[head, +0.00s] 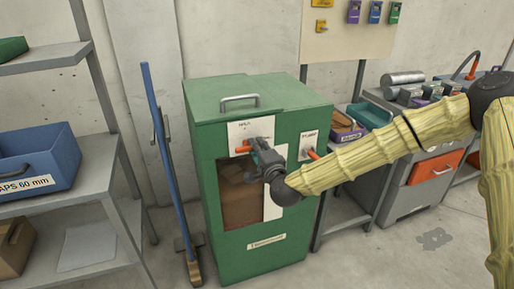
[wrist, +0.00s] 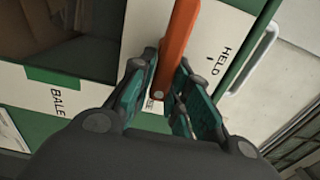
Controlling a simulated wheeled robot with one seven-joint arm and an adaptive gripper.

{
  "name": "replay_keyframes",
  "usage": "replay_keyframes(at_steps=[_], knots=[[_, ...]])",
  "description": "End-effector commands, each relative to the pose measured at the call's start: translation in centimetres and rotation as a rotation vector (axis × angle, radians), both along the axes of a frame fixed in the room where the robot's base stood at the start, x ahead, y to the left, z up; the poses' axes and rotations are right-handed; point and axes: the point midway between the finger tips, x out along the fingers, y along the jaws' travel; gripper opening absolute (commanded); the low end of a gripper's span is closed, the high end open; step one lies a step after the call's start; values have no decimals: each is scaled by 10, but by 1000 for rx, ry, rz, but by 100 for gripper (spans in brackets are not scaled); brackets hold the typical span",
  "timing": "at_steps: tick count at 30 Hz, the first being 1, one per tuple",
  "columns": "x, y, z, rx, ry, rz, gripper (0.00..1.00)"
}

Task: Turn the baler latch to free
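The baler is a green cabinet (head: 265,250) with a dark opening at its front. Its orange latch lever (head: 242,149) sits on a white label plate (head: 238,132) near the top of the front, and it lies about level in the head view. In the wrist view the lever (wrist: 178,45) runs down between my gripper's (wrist: 168,72) fingers. Both fingertips lie close against its sides, and they look shut on it. The word HELD (wrist: 220,62) shows right of the lever. Another word beside the lever is mostly hidden by the fingers.
A second orange handle (head: 313,154) is on the baler's right part. A blue-handled broom (head: 163,150) stands left of the baler. Shelves (head: 100,140) with a blue bin (head: 35,160) are at the left. A grey bench (head: 385,200) stands at the right.

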Motion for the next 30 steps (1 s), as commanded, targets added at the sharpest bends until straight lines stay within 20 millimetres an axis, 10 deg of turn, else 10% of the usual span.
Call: replay_keyframes(at_steps=[16, 30], knots=[[-7, -2, -1, 0, 1, 1, 38], [-82, -26, -1, 0, 2, 2, 38]])
